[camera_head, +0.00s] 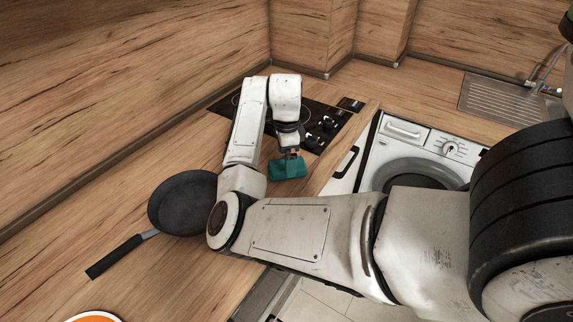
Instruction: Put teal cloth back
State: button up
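The teal cloth (287,169) is a small folded bundle over the wooden counter, just in front of the cooktop and near the counter's front edge. My gripper (290,156) points down at the cloth, and its end meets the cloth's top. The fingertips are too small and partly hidden by the cloth, so I cannot tell if they are closed on it. I also cannot tell whether the cloth rests on the counter or hangs just above it.
A black frying pan (178,207) lies on the counter at left, its handle toward the front left. A black cooktop (322,118) with knobs is behind the cloth. A washing machine (413,160) is at right under the counter. A steel sink drainer (500,98) is at far right.

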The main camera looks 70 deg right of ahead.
notch_tip(320, 180, up, 9)
jog(key=shift+b, duration=0.45)
dwell(1.2)
